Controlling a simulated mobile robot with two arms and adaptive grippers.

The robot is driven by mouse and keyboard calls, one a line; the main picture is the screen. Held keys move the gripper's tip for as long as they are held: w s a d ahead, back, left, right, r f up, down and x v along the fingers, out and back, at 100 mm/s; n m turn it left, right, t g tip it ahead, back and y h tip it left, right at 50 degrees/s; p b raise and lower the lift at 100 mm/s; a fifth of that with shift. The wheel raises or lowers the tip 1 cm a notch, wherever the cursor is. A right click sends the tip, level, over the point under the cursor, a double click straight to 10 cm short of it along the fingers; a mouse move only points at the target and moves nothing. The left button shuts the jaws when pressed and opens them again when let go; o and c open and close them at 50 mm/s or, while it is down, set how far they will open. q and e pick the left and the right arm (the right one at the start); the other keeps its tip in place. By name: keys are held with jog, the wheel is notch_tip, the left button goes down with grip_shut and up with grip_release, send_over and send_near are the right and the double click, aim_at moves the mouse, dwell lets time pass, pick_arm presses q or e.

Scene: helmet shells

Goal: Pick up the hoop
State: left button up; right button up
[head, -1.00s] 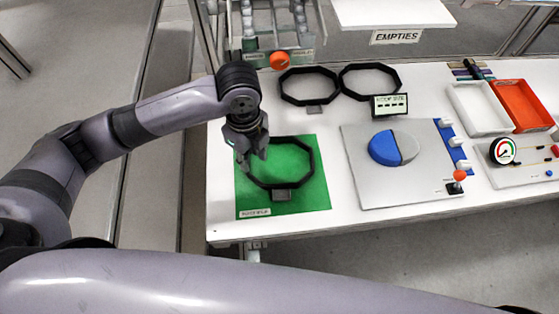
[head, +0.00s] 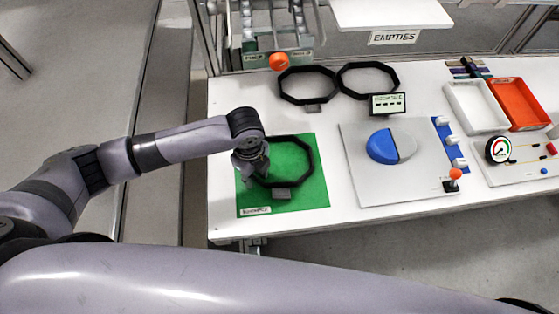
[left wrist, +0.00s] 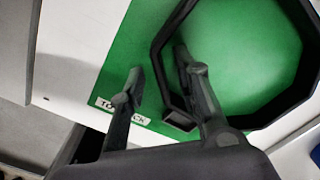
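A black octagonal hoop (head: 312,160) lies on a green mat (head: 308,195) at the front left of the white table. A small grey tab (head: 282,193) sits at its near edge. My left gripper (head: 261,177) is low over the hoop's left side. In the left wrist view its two fingers (left wrist: 157,62) are apart, one outside and one inside the left part of the hoop's rim (left wrist: 159,80). I cannot tell whether either finger touches the rim. My arm hides part of the hoop's left side in the head view. My right gripper is not in view.
Two more black hoops (head: 336,84) lie at the back of the table, behind a small sign (head: 388,104). To the right are a grey board with a blue-and-grey disc (head: 382,146), a white tray (head: 450,96), a red tray (head: 545,121) and a gauge (head: 498,150).

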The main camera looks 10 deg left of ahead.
pick_arm(q)
jog(key=shift+c, duration=1)
grip_shut()
jog(key=shift+r, duration=0.2)
